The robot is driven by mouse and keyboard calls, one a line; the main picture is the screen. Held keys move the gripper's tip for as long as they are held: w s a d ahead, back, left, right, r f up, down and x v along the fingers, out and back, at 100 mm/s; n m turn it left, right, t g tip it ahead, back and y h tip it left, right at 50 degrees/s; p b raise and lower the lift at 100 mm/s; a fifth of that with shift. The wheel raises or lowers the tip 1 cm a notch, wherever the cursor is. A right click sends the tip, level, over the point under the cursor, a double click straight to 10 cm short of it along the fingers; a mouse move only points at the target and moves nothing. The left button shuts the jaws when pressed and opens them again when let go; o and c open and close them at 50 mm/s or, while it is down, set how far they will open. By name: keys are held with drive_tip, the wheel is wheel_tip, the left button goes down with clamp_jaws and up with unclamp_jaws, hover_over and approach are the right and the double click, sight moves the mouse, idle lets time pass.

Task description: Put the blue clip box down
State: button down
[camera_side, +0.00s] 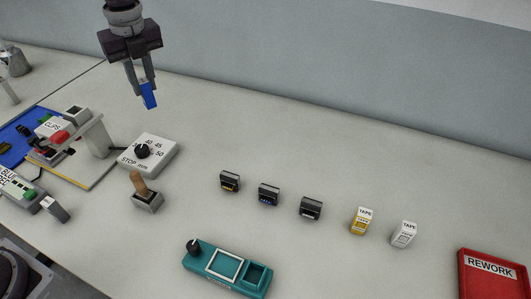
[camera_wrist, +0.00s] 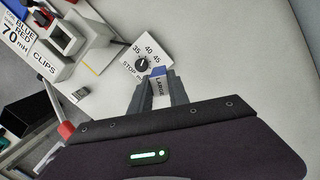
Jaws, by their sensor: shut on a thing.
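The blue clip box (camera_side: 148,95) is held between the fingertips of my gripper (camera_side: 145,86), in the air above the grey table (camera_side: 300,130).
A white dial box (camera_side: 149,155) marked STOP is below. A clip stand (camera_side: 95,135) and blue mat are left. A wooden-handled lever (camera_side: 140,184), teal device (camera_side: 227,268), several small black and tape boxes and a red REWORK tray (camera_side: 491,273) stand forward and right. The back is clear.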

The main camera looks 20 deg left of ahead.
drive_tip(key=d+f+m, duration=0.3)
drive_tip(key=d+f, duration=0.3)
drive_tip(key=d, duration=0.5)
wheel_tip(320, 180, down, 10)
drive_tip(key=shift+s+a+f, duration=0.1)
drive_tip(key=shift+s+f, duration=0.05)
drive_tip(key=shift+f, duration=0.2)
drive_tip(key=c, duration=1.3)
unclamp_jaws()
drive_tip(key=shift+o, duration=0.2)
drive_tip(key=shift+r, duration=0.1)
